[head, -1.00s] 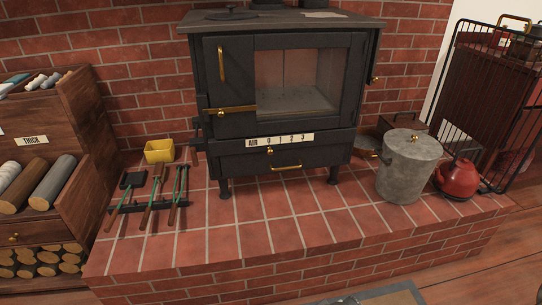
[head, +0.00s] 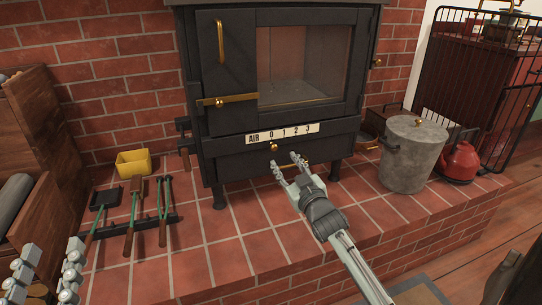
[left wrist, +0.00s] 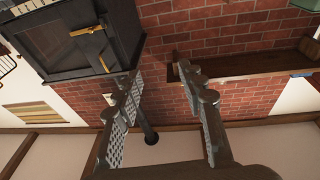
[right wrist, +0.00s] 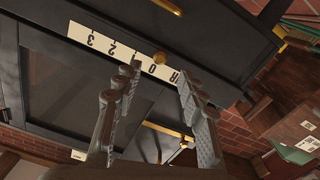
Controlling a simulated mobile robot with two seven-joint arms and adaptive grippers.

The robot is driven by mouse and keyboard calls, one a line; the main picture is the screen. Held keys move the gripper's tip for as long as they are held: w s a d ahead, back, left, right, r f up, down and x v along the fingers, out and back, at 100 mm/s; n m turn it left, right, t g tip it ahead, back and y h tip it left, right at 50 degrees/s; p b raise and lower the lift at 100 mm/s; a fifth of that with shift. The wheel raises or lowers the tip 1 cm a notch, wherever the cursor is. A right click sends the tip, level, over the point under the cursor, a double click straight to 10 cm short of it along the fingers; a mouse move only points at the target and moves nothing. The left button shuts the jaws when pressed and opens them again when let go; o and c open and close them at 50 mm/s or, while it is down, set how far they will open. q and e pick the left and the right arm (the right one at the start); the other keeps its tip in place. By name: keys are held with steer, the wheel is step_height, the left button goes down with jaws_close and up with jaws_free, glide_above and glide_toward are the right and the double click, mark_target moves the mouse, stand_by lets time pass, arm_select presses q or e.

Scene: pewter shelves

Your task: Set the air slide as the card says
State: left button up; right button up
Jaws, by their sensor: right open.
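The black stove (head: 229,150) carries a white AIR scale (head: 298,132) marked 0 to 3. The brass air slide knob (head: 274,146) sits just below the 0; the knob (right wrist: 160,58) also shows beside the 0 in the right wrist view. My right gripper (head: 285,162) is open in front of the stove's lower front, its fingertips close to the knob. In the right wrist view the knob appears between and beyond the fingertips (right wrist: 157,70); contact cannot be told. My left gripper (head: 46,262) is open and empty at the lower left. No readable card is in view.
A brass drawer handle lies partly behind my right gripper. A grey lidded bucket (head: 411,158) and red kettle (head: 460,162) stand right on the brick hearth (head: 240,245). Fire tools (head: 131,220) and a yellow box (head: 133,163) are left. The hearth's middle is clear.

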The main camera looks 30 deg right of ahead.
mark_target(276, 149)
steer(key=x, duration=0.5)
steer(key=shift+w+b, duration=0.4)
steer(key=shift+w, duration=0.05)
steer(key=shift+w+d, duration=0.15)
steer(key=shift+w, duration=0.35)
arm_select(q)
steer(key=r, duration=0.1)
steer(key=s+r+t, duration=0.1)
steer(key=r+t+h, duration=0.1)
steer(key=r, duration=0.1)
steer(key=shift+s+d, duration=0.2)
steer(key=shift+s, duration=0.2)
arm_select(e)
steer(key=shift+c, duration=0.3)
jaws_close()
